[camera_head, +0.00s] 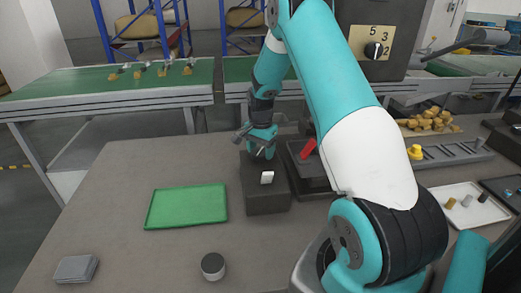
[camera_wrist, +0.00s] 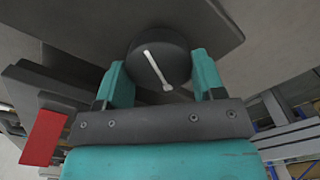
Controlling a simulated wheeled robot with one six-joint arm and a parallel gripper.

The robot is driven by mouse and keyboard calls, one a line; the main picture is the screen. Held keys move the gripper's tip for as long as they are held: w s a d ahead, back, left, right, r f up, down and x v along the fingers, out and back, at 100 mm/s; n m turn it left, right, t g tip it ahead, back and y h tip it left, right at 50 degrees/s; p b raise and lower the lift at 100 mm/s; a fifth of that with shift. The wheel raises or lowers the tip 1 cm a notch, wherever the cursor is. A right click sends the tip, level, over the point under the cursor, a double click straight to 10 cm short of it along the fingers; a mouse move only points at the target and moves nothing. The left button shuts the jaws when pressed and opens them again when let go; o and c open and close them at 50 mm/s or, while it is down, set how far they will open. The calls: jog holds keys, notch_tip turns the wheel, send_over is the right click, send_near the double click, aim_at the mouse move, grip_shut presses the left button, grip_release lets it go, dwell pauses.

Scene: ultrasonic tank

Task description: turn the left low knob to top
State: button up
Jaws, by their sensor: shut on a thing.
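A round black knob (camera_wrist: 172,52) with a white pointer line shows in the wrist view. The line slants from upper left to lower right, with a small blob at its lower end. My gripper (camera_wrist: 160,66) has its two teal fingers on either side of the knob, shut on it. In the head view my gripper (camera_head: 262,142) is at the far end of a dark grey box (camera_head: 266,202). The knob is hidden there behind my gripper.
A green tray (camera_head: 187,207) lies left of the box. A dark unit with a red handle (camera_head: 308,148) stands close on the right. A small round pot (camera_head: 213,266) and a grey block (camera_head: 76,268) lie nearer.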

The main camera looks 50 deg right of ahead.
aim_at(260, 150)
jog(key=o, duration=0.9)
jog(key=shift+r, duration=0.1)
notch_tip(260, 150, up, 17)
jog(key=shift+r+b, duration=0.2)
jog(key=shift+b, duration=0.85)
jog(key=s+a+r+n, duration=0.1)
jog(key=s+a+n, duration=0.1)
jog(key=a+n, duration=0.35)
jog(key=s+a+r+n+y, duration=0.1)
jog(key=s+a+n, duration=0.1)
jog(key=a, duration=0.7)
jog(key=s+a+r+n, duration=0.1)
jog(key=s+a+n, duration=0.15)
jog(key=a, duration=0.45)
jog(key=s+a+n+y, duration=0.1)
jog(key=s+a+n, duration=0.3)
jog(key=s+a, duration=0.1)
jog(key=s+a+n+y, duration=0.1)
jog(key=s+a+n, duration=0.3)
jog(key=s, duration=0.4)
jog(key=s+a+f+n+y, duration=0.1)
jog(key=s+a+n, duration=0.4)
jog(key=s+a, duration=0.1)
jog(key=shift+s+a, duration=0.2)
jog(key=shift+a, duration=0.1)
